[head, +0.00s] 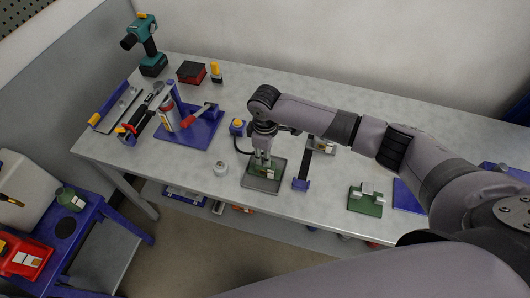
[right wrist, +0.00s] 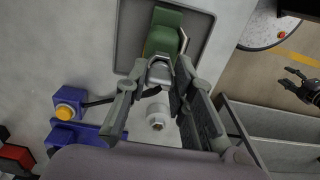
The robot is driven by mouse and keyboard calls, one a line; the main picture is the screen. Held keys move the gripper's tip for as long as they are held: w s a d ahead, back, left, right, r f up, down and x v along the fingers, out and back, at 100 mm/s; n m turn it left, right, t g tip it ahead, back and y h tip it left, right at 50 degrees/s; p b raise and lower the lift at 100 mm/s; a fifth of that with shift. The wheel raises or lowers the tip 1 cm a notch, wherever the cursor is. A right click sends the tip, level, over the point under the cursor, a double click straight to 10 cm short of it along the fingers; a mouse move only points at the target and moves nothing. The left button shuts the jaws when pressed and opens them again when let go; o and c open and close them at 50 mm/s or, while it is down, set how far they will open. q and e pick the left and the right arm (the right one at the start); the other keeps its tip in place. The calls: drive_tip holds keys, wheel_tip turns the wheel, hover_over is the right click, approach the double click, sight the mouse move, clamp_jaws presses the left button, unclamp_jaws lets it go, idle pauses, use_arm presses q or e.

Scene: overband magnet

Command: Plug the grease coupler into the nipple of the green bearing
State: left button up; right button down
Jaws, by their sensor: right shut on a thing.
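My right gripper (head: 262,160) is over the grey tray (head: 248,183) on the bench, at the green bearing (head: 269,177). In the right wrist view the gripper (right wrist: 161,70) is shut on the silver grease coupler (right wrist: 160,73), with a finger on either side. The green bearing (right wrist: 165,22) lies in the tray (right wrist: 128,38) just beyond the coupler. The nipple is hidden, so I cannot tell whether the coupler touches it. A small dark claw (right wrist: 300,88), apparently my left gripper, shows over the floor at the right wrist view's right edge. The head view does not show it.
A blue box with a yellow button (head: 237,127) stands left of the tray, with a black hose running towards my right gripper. A pale round part (head: 221,168) stands left of the tray.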

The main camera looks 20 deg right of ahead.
drive_tip(key=c, duration=1.3)
unclamp_jaws()
wheel_tip(320, 180, up, 12)
drive_tip(key=shift+o, duration=0.5)
drive_tip(key=o, duration=1)
